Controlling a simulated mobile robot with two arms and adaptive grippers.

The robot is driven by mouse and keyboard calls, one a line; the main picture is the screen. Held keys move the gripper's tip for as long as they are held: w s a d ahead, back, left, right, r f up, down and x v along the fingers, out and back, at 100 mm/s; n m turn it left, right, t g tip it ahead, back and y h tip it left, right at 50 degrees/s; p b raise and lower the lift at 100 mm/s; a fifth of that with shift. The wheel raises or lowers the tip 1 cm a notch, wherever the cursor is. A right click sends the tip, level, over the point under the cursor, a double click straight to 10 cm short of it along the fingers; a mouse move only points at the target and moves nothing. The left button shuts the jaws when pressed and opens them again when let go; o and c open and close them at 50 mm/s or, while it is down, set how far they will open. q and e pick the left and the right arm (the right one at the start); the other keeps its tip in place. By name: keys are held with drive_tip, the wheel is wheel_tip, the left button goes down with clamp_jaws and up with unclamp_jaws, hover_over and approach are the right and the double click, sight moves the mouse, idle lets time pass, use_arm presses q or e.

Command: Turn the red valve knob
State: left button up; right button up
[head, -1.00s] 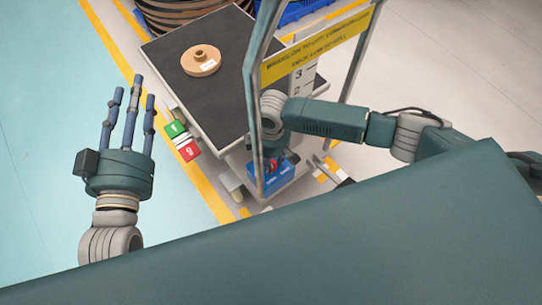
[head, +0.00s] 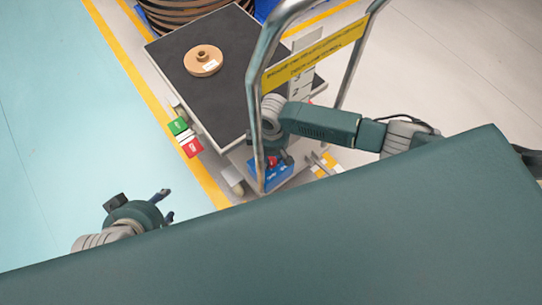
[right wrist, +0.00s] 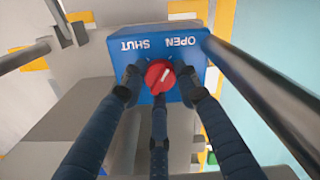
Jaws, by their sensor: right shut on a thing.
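The red valve knob (right wrist: 157,84) is round with a white line tilted to the upper right, in the right wrist view. It sits on a blue box (right wrist: 185,31) lettered SHUT and OPEN, upside down there. My right gripper (right wrist: 158,85) is shut on the knob, its three dark fingers around it. In the head view the blue box (head: 270,178) is low behind the cart's handle, with the knob (head: 272,161) partly hidden by my right gripper. My left gripper (head: 168,205) is at the lower left, empty, with two fingers visible and apart; the rest is hidden.
A grey cart with a dark top (head: 215,97) carries a tan spool (head: 203,60). Its upright metal handle frame (head: 256,105) stands close beside my right arm. A green block (head: 178,126) and a red block (head: 191,148) sit at its left edge. The teal floor at left is clear.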

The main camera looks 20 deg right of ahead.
sight(274, 161)
drive_tip(key=shift+s+d+f, duration=0.2)
drive_tip(key=shift+s+d, duration=0.1)
drive_tip(key=shift+d, duration=0.1)
drive_tip(key=o, duration=1.2)
drive_tip(key=shift+c, duration=0.2)
drive_tip(key=shift+r, duration=0.1)
drive_tip(key=shift+a, duration=0.1)
drive_tip(key=shift+r, duration=0.1)
drive_tip(key=shift+w+a+r, duration=0.1)
drive_tip(key=shift+r, duration=0.25)
wheel_tip(274, 161, up, 11)
